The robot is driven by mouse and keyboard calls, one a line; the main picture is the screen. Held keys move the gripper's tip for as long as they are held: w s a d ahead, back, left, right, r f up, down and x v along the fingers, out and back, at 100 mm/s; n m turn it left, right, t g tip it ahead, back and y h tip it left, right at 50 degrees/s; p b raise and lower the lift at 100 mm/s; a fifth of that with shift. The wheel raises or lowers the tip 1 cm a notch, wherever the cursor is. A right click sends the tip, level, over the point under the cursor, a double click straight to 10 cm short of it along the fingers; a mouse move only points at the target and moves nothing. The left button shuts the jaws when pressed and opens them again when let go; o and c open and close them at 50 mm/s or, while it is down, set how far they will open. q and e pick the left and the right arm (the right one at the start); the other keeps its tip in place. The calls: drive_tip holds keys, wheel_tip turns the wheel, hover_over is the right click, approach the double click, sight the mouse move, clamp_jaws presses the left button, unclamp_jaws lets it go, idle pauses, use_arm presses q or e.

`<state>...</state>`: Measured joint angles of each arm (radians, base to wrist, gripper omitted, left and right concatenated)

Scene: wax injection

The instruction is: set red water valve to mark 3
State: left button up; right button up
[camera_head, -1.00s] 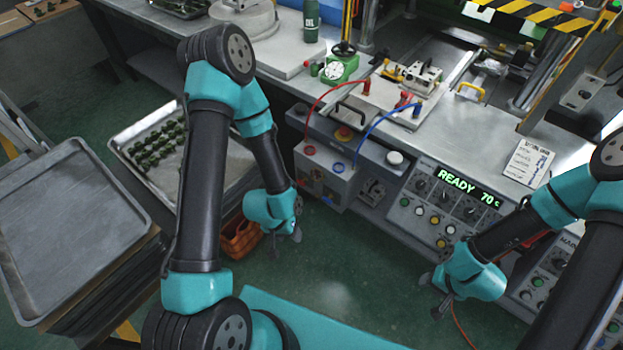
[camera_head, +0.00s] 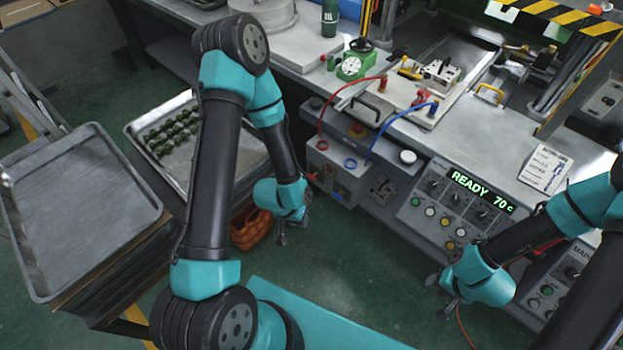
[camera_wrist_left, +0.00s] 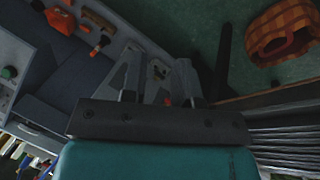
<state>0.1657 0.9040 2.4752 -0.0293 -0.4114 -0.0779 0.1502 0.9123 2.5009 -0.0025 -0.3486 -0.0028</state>
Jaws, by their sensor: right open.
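A grey box (camera_head: 335,172) on the front of the bench carries a red ring (camera_head: 322,145) with a red hose and a blue ring (camera_head: 350,163) with a blue hose. I cannot make out a valve mark. A small red part (camera_head: 313,175) shows at the box's left side, partly behind my left arm. My left gripper (camera_head: 293,231) hangs down, empty, just left of and below the box. In the left wrist view its fingers (camera_wrist_left: 157,85) are apart; orange-red parts (camera_wrist_left: 60,22) show at upper left. My right gripper (camera_head: 440,293) is open and empty before the control panel.
The control panel (camera_head: 455,205) reads READY 70 C. A woven orange basket (camera_head: 248,230) stands on the floor behind my left arm and shows in the left wrist view (camera_wrist_left: 283,35). Trays (camera_head: 75,205) stand at left. Green floor (camera_head: 365,240) lies free between the grippers.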

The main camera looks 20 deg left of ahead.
use_arm(q)
drive_tip(key=w+a+m+t, duration=0.1)
drive_tip(key=w, duration=0.2)
drive_tip(key=w+a+r+t, duration=0.1)
drive_tip(key=w, duration=0.2)
drive_tip(key=w+a+m+t, duration=0.1)
drive_tip(key=w+a+t, duration=0.1)
drive_tip(key=w, duration=0.1)
drive_tip(key=shift+w+r+m+y, duration=0.15)
drive_tip(key=shift+r+m+y, duration=0.15)
drive_tip(key=shift+r, duration=0.05)
drive_tip(key=c, duration=0.4)
drive_tip(key=w+a+t, duration=0.1)
drive_tip(key=w+a+r+m, duration=0.1)
drive_tip(key=w, duration=0.1)
drive_tip(key=w+r+m+t, duration=0.1)
drive_tip(key=w, duration=0.1)
drive_tip(key=shift+w+a+r+t+y, duration=0.2)
drive_tip(key=shift+a+t+y, duration=0.1)
drive_tip(key=shift+a, duration=0.1)
clamp_jaws()
drive_tip(key=shift+f, duration=0.1)
hover_over(313, 179)
drive_tip(key=s, duration=0.1)
wheel_tip(313, 179, down, 7)
drive_tip(key=f, duration=0.2)
drive_tip(key=shift+s+d+f, duration=0.3)
drive_tip(key=shift+f, duration=0.75)
